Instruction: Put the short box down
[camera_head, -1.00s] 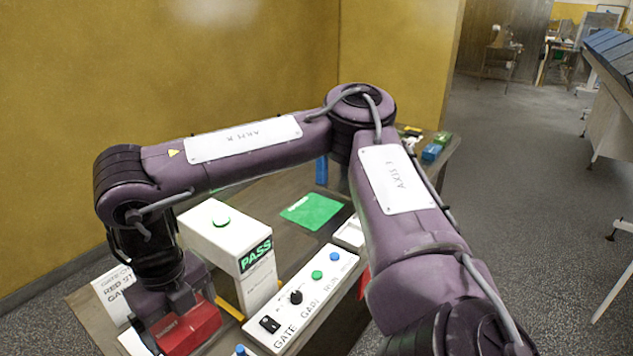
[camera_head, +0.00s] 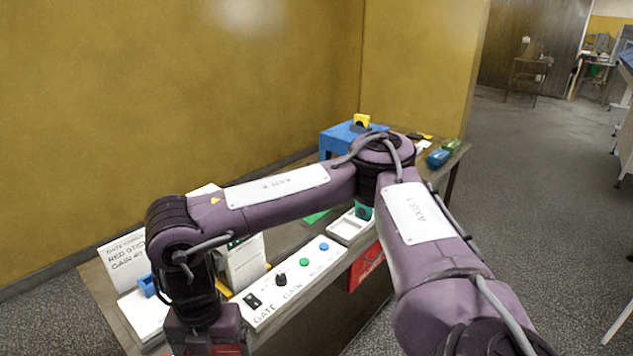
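The short box (camera_head: 228,350) is red and shows only as a sliver at the bottom edge, under my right gripper (camera_head: 205,346). Its label is out of frame now; an earlier frame shows the red box between the gripper's fingers. The sliver has moved with the gripper, so the gripper appears shut on it. The fingertips are mostly cut off by the bottom edge. Whether the box touches anything below cannot be seen. My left gripper is not in view.
The control panel (camera_head: 295,284) with a knob and buttons lies right of the gripper. A white tray (camera_head: 350,228) sits behind it. A white base with a blue piece (camera_head: 148,286) and a sign (camera_head: 122,258) stand left. My arm partly hides the white gate unit (camera_head: 245,262). Yellow wall behind.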

